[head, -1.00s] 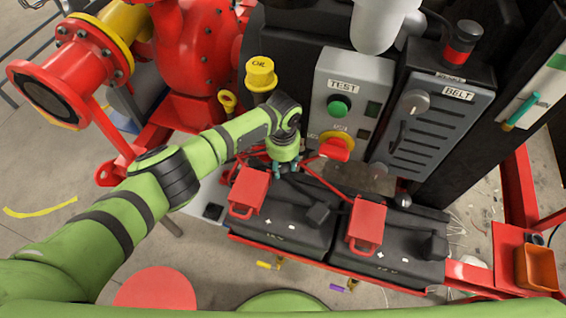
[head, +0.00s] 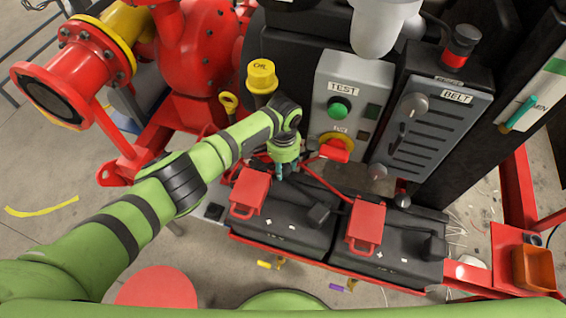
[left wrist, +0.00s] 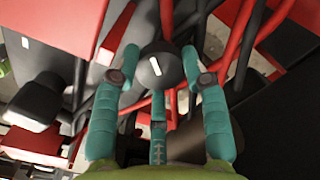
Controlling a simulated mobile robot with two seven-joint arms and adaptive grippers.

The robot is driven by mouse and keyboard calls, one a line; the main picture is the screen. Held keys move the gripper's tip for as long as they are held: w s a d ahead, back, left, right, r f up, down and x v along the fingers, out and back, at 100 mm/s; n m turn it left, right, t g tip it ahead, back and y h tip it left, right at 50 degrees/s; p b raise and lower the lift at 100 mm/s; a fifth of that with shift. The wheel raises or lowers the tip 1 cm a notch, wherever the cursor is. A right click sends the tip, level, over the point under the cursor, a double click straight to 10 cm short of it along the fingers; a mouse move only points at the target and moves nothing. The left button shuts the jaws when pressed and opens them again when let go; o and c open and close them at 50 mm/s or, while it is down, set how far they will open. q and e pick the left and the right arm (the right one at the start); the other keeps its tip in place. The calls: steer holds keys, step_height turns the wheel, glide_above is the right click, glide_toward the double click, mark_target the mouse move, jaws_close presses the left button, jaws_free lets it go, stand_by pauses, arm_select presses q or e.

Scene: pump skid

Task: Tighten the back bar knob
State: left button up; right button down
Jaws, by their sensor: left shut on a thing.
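A round black knob with a white line (left wrist: 157,68) is in the left wrist view, between the teal fingers of my left gripper. The line is slightly tilted from upright in that picture. My left gripper (head: 281,169) is shut on this knob, behind the left battery (head: 285,228). In the head view my own gripper and wrist hide the knob. Another dark knob (head: 403,200) stands behind the right battery (head: 400,258). My right gripper is not in view.
Red terminal covers (head: 249,192) (head: 366,224) sit on the batteries, with red cables close to my gripper. A TEST panel (head: 343,88) with a green button and a red switch handle stands behind. A yellow cap (head: 261,75) rises beside my left wrist.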

mark_target(284, 166)
arm_select(q)
steer(key=n+p, duration=0.1)
steer(key=n, duration=0.2)
steer(key=shift+d+r, duration=0.15)
steer(key=shift+w+n+p, duration=0.15)
steer(key=shift+n+p, duration=0.15)
steer(key=shift+n, duration=0.8)
steer(key=o, duration=0.9)
steer(key=shift+c, duration=0.2)
steer(key=shift+r, duration=3.7)
